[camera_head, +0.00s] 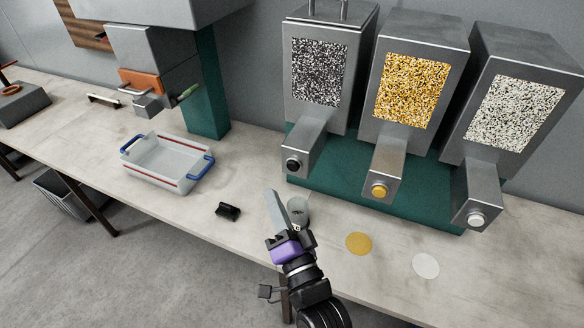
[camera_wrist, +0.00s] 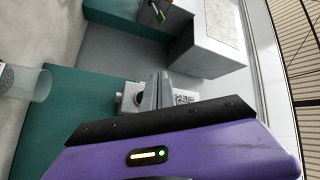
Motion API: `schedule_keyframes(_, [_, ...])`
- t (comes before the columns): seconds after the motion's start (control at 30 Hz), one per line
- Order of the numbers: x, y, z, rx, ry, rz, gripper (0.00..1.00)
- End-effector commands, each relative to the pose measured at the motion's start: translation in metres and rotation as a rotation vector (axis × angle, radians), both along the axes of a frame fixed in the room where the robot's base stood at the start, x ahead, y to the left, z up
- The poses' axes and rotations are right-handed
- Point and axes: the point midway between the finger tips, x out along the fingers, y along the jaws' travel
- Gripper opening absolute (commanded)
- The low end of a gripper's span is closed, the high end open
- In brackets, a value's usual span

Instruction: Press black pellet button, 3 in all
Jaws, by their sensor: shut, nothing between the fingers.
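The black pellet button (camera_head: 292,164) is a dark round knob on the front of the spout under the left dispenser, whose window (camera_head: 319,73) shows black and white pellets. My gripper (camera_head: 271,195) is shut and empty, its tips below and left of the button in the head view, apart from it there. In the wrist view my shut fingers (camera_wrist: 160,82) point toward a grey spout; a dark round part (camera_wrist: 138,97), probably the button, is partly hidden beside them. A clear cup (camera_head: 299,210) with grey contents stands right of my fingers; it also shows in the wrist view (camera_wrist: 38,84).
Dispensers with a yellow button (camera_head: 379,191) and a white button (camera_head: 476,219) stand to the right. Yellow (camera_head: 358,243) and white (camera_head: 426,265) discs lie on the table. A green-backed machine (camera_head: 207,95) stands behind.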

Motion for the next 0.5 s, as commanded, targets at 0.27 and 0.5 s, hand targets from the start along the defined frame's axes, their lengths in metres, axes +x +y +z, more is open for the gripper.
schedule_keyframes(0.27, [-0.026, 0.036, 0.014, 0.139, 0.092, 0.139, 0.00])
schedule_keyframes(0.5, [-0.034, 0.036, 0.019, 0.385, 0.322, 0.193, 0.00])
